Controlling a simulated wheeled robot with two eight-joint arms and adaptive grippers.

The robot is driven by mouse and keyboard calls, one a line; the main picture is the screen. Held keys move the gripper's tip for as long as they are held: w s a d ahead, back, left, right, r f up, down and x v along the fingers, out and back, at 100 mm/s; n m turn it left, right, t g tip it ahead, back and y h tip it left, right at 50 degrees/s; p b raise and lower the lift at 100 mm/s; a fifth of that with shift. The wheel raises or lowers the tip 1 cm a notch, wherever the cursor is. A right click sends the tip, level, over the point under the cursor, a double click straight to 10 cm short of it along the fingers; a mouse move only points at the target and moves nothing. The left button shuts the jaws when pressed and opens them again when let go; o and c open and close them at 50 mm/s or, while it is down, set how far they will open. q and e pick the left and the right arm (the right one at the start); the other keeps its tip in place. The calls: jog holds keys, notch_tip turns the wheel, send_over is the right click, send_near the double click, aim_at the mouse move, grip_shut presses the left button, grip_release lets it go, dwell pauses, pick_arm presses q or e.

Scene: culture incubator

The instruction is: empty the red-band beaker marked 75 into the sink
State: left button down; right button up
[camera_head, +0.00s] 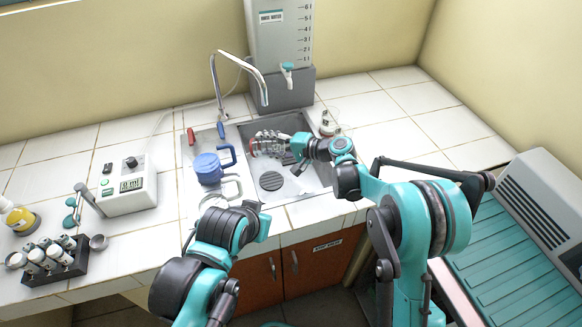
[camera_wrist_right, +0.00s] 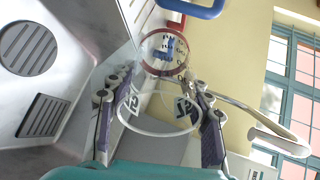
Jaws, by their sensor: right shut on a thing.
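My right gripper (camera_head: 268,143) is over the sink (camera_head: 304,182) and shut on a clear beaker with a red band (camera_head: 254,149). In the right wrist view the clear beaker (camera_wrist_right: 165,60) sits between the finger pads of the right gripper (camera_wrist_right: 160,112). Its two-digit mark is turned and hard to read. The beaker appears tipped well over, with its red-banded end toward the left in the head view. No liquid can be made out in it.
The curved tap (camera_head: 240,62) rises behind the sink. A blue jug (camera_head: 209,168) and a pale handled vessel (camera_head: 218,193) stand left of it. A water tank (camera_head: 283,50) stands behind. A digital device (camera_head: 129,187) and a vial rack (camera_head: 57,262) stand further left.

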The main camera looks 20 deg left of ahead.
jog(key=shift+d+r+y+b, duration=0.25)
jog(key=shift+d+y+b, duration=0.35)
jog(key=shift+b, duration=0.2)
jog(key=shift+w+d+r+m+y+b, duration=0.1)
jog(key=shift+r+m+y+b, duration=0.1)
jog(key=shift+m+y+b, duration=0.15)
jog(key=shift+d+r+m+y, duration=0.2)
jog(key=shift+r+y, duration=0.1)
jog(key=shift+y, duration=0.4)
jog(key=shift+d+r+m+y, duration=0.15)
jog(key=shift+r+y, duration=0.1)
jog(key=shift+y, duration=0.4)
dwell(0.6)
jog(key=shift+d+r+t+y, duration=0.25)
jog(key=shift+r+t+y, duration=0.35)
jog(key=shift+r, duration=0.4)
jog(key=shift+r, duration=0.1)
jog(key=shift+w+d+r+m+y, duration=0.1)
jog(key=shift+d+r+m+y, duration=0.15)
jog(key=shift+r, duration=0.3)
jog(key=shift+s+r+m+y, duration=0.15)
jog(key=shift+r+y, duration=0.2)
jog(key=shift+r, duration=0.25)
jog(key=shift+w+d+r+m+y, duration=0.2)
jog(key=shift+r+y, duration=0.1)
jog(key=shift+r, duration=0.25)
jog(key=shift+r+t, duration=0.1)
jog(key=shift+t, duration=0.2)
